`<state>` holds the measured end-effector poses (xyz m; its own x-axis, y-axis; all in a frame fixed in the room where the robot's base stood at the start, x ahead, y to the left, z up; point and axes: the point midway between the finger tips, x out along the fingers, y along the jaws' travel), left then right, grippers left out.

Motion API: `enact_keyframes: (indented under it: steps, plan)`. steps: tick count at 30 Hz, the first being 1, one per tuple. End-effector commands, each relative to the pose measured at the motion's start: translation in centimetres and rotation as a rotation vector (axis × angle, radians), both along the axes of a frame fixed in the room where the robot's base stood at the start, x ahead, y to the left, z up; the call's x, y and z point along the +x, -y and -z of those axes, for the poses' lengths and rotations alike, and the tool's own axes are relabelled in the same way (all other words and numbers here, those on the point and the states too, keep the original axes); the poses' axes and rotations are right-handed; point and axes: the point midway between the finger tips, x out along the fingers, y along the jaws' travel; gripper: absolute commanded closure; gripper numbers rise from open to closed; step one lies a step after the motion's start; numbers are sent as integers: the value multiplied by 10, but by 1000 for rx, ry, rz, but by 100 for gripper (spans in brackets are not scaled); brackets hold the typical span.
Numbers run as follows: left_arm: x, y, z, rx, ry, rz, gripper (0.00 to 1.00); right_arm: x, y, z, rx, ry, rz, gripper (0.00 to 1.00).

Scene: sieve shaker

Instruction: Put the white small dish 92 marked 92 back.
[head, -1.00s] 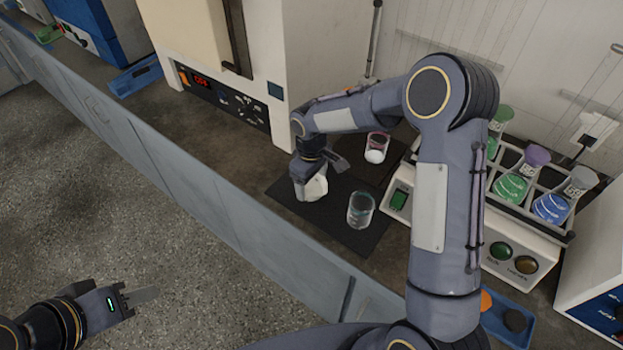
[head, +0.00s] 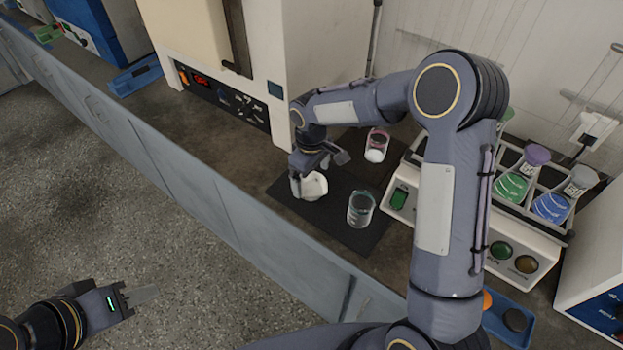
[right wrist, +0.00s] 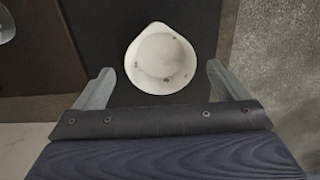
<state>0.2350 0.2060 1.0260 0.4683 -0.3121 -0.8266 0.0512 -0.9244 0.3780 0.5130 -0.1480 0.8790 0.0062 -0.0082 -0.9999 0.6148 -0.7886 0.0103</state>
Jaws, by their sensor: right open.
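The white small dish (head: 313,186) sits on a dark mat (head: 352,236) on the bench, and it also shows in the right wrist view (right wrist: 160,60). It has a small spout and a few dark specks inside; no 92 mark is readable. My right gripper (head: 318,178) is open just above and beside the dish. In the right wrist view its fingers (right wrist: 160,88) are wide apart, with the dish ahead between them and clear of both. My left gripper (head: 145,295) is over the floor at lower left; its jaw gap is not clear.
A glass beaker (head: 361,208) stands on the mat right of the dish. Another beaker with white contents (head: 376,146) stands behind it. A rack of flasks (head: 530,190) on a white device is to the right. A large white oven-like unit (head: 300,70) stands behind left.

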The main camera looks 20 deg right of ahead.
Motion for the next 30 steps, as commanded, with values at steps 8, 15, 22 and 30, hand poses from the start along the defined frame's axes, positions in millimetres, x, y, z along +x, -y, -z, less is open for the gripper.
enact_keyframes:
  steps: [8, 15, 22, 30]
  plan:
    - [0, 0, 3, 0, 0, 0, 64, 0, -1, -62, 2, 5, 1, 6]
    - [0, 0, 3, 0, 0, 0, 64, -1, -1, -94, 1, 1, -1, 6]
    - [0, 0, 3, 0, 0, 0, 64, -3, 1, -102, 5, 3, 5, 6]
    - [0, 0, 3, 0, 0, 0, 64, -71, 43, -151, 114, 89, 191, 6]
